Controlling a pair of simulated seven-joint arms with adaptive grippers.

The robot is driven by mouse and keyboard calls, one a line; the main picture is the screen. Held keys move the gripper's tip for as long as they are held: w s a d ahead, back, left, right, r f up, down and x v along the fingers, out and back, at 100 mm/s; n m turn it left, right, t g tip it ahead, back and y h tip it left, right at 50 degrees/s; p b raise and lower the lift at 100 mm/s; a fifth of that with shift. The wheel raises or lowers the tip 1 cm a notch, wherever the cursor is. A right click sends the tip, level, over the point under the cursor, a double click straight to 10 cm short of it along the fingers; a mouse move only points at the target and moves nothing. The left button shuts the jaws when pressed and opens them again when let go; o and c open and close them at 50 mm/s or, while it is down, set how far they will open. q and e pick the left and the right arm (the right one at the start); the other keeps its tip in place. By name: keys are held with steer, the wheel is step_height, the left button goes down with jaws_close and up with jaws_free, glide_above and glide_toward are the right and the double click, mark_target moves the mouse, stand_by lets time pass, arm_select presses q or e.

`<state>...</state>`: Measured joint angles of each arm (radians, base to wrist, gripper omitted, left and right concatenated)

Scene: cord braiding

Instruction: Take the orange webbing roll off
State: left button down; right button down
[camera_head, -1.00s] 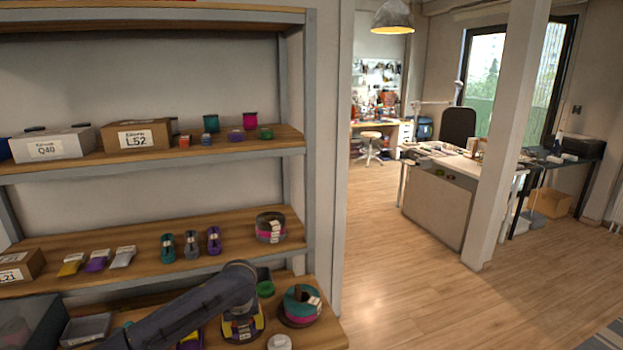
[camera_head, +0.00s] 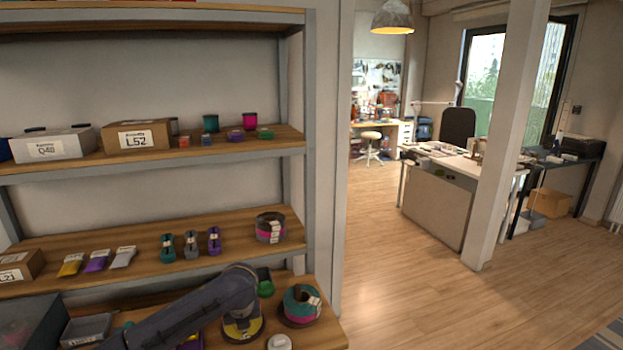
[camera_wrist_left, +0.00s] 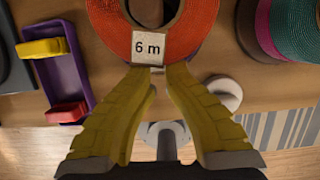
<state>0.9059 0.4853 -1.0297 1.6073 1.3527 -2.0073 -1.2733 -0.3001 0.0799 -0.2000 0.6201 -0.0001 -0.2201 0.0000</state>
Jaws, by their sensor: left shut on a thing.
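The orange webbing roll (camera_wrist_left: 200,24) shows at the top of the left wrist view, with a dark hollow core and a white "6 m" tag (camera_wrist_left: 147,46) at its near edge. My left gripper (camera_wrist_left: 157,72) has yellow fingers that close together at the tagged edge of the roll, shut on it. I cannot tell whether the roll rests on the wooden board or is slightly raised. In the head view my left gripper (camera_head: 242,328) is low at the bottom shelf, and my arm hides most of what is there. My right gripper is not in view.
A teal and magenta roll (camera_head: 301,304) stands just right of my gripper. A white round piece (camera_head: 279,342) lies near the shelf's front edge. A purple holder (camera_wrist_left: 62,65) with yellow and red parts is left of the roll. The middle shelf (camera_head: 130,281) is above.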

arm_select(q)
steer(key=shift+w+a+r, duration=0.15)
steer(key=shift+r, duration=0.55)
steer(key=shift+w+a+r, duration=0.15)
steer(key=shift+w+r, duration=0.05)
steer(key=shift+r, duration=0.55)
steer(key=shift+w+a+r, duration=0.15)
steer(key=shift+r, duration=0.55)
steer(key=shift+s+d+r, duration=0.2)
steer(key=shift+r, duration=0.1)
steer(key=shift+d+r, duration=0.1)
steer(key=shift+r, duration=2)
steer(key=shift+s, duration=0.1)
